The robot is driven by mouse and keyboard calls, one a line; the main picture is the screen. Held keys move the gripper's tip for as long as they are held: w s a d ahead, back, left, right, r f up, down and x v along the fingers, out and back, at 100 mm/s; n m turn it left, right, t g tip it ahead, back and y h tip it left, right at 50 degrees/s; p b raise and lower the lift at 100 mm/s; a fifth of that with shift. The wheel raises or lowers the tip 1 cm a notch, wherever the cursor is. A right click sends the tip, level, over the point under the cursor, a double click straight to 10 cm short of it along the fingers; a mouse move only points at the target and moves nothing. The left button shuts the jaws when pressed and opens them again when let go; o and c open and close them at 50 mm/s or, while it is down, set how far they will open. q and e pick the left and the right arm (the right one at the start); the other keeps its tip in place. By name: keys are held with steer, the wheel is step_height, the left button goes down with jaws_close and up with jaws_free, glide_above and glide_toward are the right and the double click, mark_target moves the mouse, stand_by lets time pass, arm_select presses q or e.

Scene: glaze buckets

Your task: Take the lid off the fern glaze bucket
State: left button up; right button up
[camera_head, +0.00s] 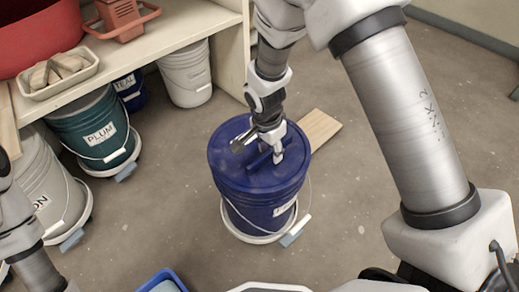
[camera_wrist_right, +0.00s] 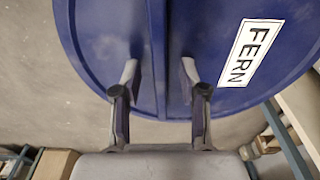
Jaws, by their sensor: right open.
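The fern glaze bucket (camera_head: 262,205) is blue and stands upright on a white round base on the floor, in the middle of the head view. Its blue lid (camera_head: 225,165) is on top, with a raised bar across it. In the right wrist view the lid (camera_wrist_right: 100,40) fills the top and bears a white FERN label (camera_wrist_right: 251,52). My right gripper (camera_head: 262,155) is just over the lid. In the wrist view its open fingers (camera_wrist_right: 159,72) are on either side of the bar (camera_wrist_right: 159,45); contact cannot be told. My left gripper is out of view; only its arm shows.
A teal PLUM bucket (camera_head: 100,132), a white bucket (camera_head: 48,180) and another white bucket (camera_head: 186,73) stand by or under the shelf (camera_head: 170,22) at the left. A wooden board (camera_head: 319,128) lies behind the fern bucket. A blue tray (camera_head: 160,278) is at the bottom. Floor at right is partly clear.

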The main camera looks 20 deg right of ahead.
jaws_close()
